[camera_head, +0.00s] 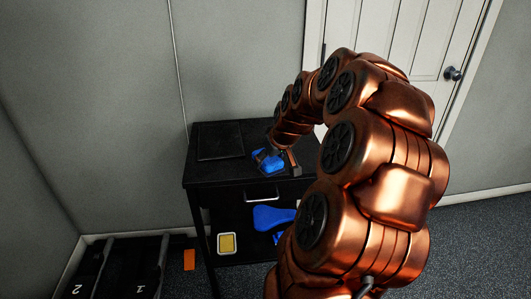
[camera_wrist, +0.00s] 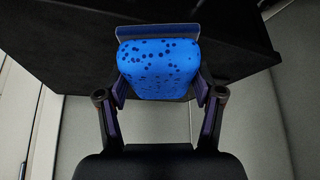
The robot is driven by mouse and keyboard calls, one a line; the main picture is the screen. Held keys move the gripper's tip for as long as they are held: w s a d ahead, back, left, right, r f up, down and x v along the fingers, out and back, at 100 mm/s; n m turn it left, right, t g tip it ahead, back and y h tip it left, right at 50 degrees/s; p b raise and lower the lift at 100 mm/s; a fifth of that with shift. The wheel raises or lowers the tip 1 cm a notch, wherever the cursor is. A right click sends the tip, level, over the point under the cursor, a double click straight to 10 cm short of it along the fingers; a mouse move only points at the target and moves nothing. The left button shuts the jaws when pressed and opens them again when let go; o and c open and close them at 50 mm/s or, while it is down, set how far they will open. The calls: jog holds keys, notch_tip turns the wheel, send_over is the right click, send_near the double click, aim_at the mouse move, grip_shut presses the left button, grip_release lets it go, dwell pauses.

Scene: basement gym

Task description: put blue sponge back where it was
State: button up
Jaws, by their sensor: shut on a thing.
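The blue sponge (camera_wrist: 158,68) with dark pores is between the two fingers of my gripper (camera_wrist: 160,95) in the wrist view. My gripper is shut on it. In the head view the blue sponge (camera_head: 267,160) shows at the end of my arm, at the top of a black cabinet (camera_head: 225,180). My gripper (camera_head: 280,158) is partly hidden by the arm there. I cannot tell whether the sponge touches the cabinet top. A thin grey-blue edge (camera_wrist: 158,31) shows just beyond the sponge in the wrist view.
A dark flat panel (camera_head: 220,142) lies on the left of the cabinet top. The open shelf below holds a yellow item (camera_head: 226,243) and a blue item (camera_head: 272,217). An orange piece (camera_head: 189,260) and black numbered things (camera_head: 120,270) are at lower left. A white door (camera_head: 400,40) stands behind.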

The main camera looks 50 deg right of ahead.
jog(key=w+d, duration=0.4)
jog(key=w+d+f+p, duration=0.1)
jog(key=w, duration=0.1)
jog(key=shift+w+d, duration=0.4)
jog(key=shift+f+p, duration=0.3)
jog(key=shift+f, duration=1.35)
jog(key=shift+f, duration=0.1)
jog(key=shift+f, duration=0.1)
jog(key=o, duration=1)
jog(key=shift+r, duration=0.25)
jog(key=b+v, duration=0.1)
jog(key=v, duration=1)
jog(key=shift+s+r, duration=0.2)
jog(key=shift+r, duration=0.15)
